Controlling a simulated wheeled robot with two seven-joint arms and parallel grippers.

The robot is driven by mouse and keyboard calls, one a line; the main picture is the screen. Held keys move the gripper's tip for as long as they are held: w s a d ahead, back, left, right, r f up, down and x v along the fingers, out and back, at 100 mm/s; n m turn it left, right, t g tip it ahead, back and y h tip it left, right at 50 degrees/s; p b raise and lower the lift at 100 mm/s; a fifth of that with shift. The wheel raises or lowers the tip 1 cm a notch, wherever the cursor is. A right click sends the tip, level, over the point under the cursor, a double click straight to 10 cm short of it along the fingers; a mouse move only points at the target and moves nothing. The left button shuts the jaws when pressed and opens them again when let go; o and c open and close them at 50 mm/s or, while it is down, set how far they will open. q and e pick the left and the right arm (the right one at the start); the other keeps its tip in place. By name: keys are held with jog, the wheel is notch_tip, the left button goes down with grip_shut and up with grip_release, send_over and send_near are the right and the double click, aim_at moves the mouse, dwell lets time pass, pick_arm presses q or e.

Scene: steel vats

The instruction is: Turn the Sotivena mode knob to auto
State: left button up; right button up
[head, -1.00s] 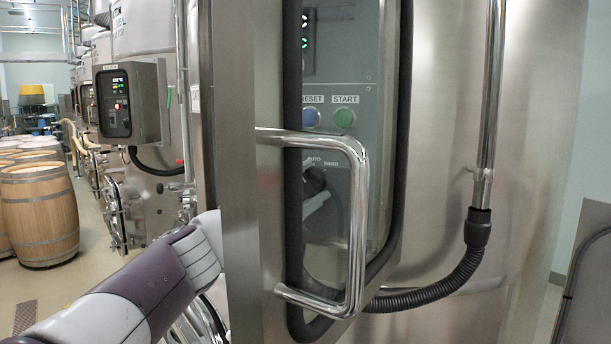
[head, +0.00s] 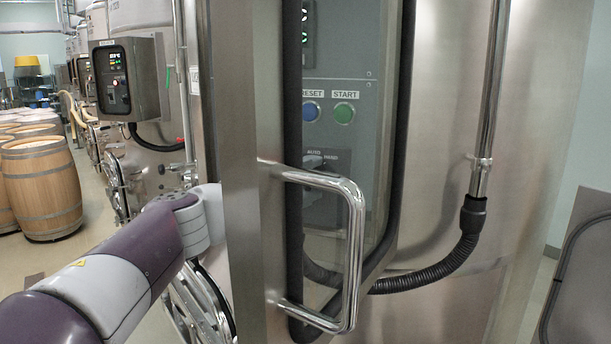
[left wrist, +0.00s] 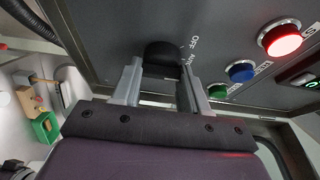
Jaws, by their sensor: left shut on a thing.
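The black mode knob (left wrist: 162,55) is on the dark grey control panel (left wrist: 105,40), with OFF and AUTO lettering beside it in the left wrist view. My left gripper (left wrist: 157,78) is shut on the knob, one grey finger on each side. Which mark the knob points to cannot be told. In the head view, my left arm reaches behind the steel-framed door (head: 240,120). Part of my left gripper (head: 313,161) shows through the door's glass, just below the AUTO and HAND labels, and largely covers the knob. My right gripper is not in view.
A blue RESET button (head: 311,112) and green START button (head: 344,113) are above the knob. A red-lit button (left wrist: 283,40) shows in the wrist view. The door's chrome handle (head: 355,245) sticks out in front. Barrels (head: 42,185) stand at far left.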

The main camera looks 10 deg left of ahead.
pick_arm(q)
jog(key=shift+f, duration=0.1)
jog(key=o, duration=1)
jog(key=shift+a, duration=0.1)
jog(key=shift+o, duration=0.2)
jog(key=b+v, duration=0.3)
jog(key=v, duration=0.9)
jog(key=shift+s+a+b, duration=0.2)
jog(key=shift+a+b, duration=0.05)
jog(key=shift+b, duration=0.05)
